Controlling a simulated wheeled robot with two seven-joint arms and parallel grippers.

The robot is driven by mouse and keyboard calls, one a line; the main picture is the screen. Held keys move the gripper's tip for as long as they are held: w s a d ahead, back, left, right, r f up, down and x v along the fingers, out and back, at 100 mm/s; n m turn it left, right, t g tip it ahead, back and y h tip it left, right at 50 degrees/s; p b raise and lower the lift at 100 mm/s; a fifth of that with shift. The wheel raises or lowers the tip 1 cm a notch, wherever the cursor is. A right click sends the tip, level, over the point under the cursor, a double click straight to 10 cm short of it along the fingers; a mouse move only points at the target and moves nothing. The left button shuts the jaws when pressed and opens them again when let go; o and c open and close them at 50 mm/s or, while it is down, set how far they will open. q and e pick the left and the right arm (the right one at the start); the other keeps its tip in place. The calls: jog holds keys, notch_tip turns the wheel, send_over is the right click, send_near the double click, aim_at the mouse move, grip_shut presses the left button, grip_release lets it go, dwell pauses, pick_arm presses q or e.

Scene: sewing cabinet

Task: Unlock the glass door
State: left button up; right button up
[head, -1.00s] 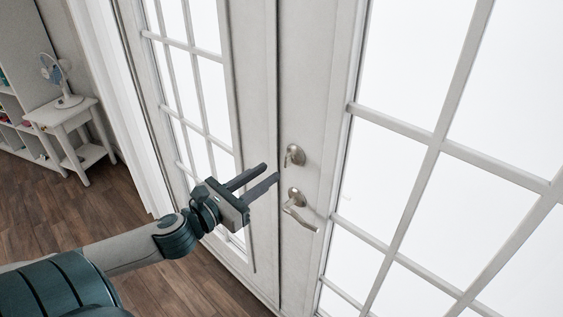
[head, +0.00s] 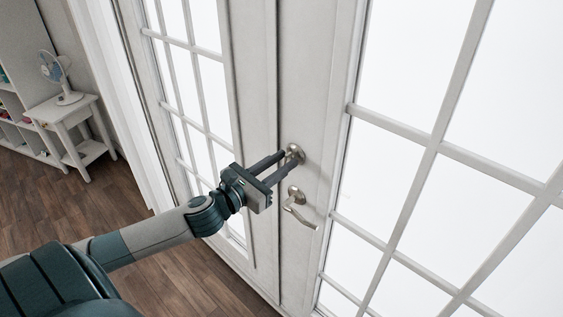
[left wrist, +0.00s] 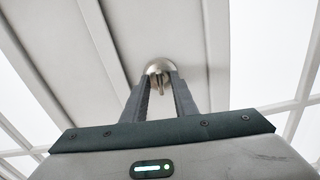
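The glass door (head: 318,150) is white with several panes and stands shut beside its neighbouring door panel. A round metal lock knob (head: 295,152) sits on its frame above a lever handle (head: 297,208). My left gripper (head: 286,160) points at the knob, with its fingertips at or very near it. In the left wrist view the knob (left wrist: 158,68) shows just beyond the fingertips (left wrist: 160,80), its thumb-turn between them. The fingers have a gap between them. Whether they touch the thumb-turn I cannot tell. My right gripper is not in view.
The lever handle sticks out just below my left gripper. A white side table (head: 66,115) with a fan (head: 60,75) stands at the far left beside a shelf (head: 18,100). The wooden floor (head: 130,190) between is clear.

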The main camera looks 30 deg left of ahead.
pick_arm(q)
grip_shut()
